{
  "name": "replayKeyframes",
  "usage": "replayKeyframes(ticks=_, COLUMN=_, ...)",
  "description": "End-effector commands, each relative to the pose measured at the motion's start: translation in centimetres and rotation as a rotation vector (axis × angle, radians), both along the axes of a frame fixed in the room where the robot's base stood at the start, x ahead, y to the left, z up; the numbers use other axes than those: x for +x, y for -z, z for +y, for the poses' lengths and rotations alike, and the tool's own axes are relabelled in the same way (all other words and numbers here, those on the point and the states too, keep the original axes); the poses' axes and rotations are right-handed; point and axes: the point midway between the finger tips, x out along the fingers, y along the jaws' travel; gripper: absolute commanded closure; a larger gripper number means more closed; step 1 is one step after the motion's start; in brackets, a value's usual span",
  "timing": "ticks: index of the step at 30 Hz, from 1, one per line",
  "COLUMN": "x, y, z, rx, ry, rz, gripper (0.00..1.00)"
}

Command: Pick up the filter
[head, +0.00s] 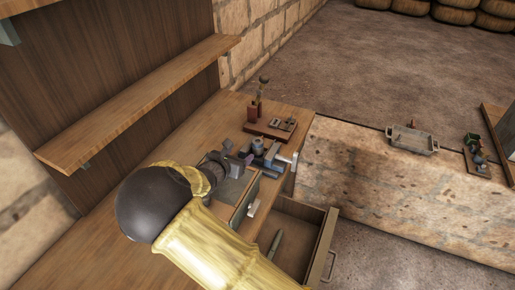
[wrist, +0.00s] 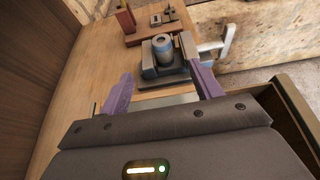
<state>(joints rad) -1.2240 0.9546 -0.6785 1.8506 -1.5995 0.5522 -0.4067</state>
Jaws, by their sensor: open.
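A short blue-grey cylinder with a round opening on top, which looks like the filter (wrist: 163,47), stands upright on a dark grey block (wrist: 167,77) on the wooden bench. In the head view the cylinder (head: 258,146) shows just beyond my gripper (head: 237,154). In the wrist view my gripper (wrist: 158,72) is open, its two purple fingers apart. The block and cylinder appear between and ahead of the fingertips, with nothing held. I cannot tell whether the fingers are level with the cylinder.
A brown tray (head: 262,128) with small parts and an upright post is behind the block. A grey clamp-like part (wrist: 226,47) is at its right. An open drawer (head: 323,248) holding a greenish rod (head: 275,245) juts out in front. A shelf (head: 140,100) overhangs the left.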

Motion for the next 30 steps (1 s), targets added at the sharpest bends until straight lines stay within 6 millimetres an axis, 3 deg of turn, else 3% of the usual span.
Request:
replayKeyframes(ticks=19, x=9.3, y=3.9, z=-3.5, rx=-0.001, ry=0.003, rz=0.0, gripper=0.36)
replayKeyframes(ticks=30, x=10.1, y=4.5, z=-3.8, rx=0.001, ry=0.002, rz=0.002, gripper=0.36)
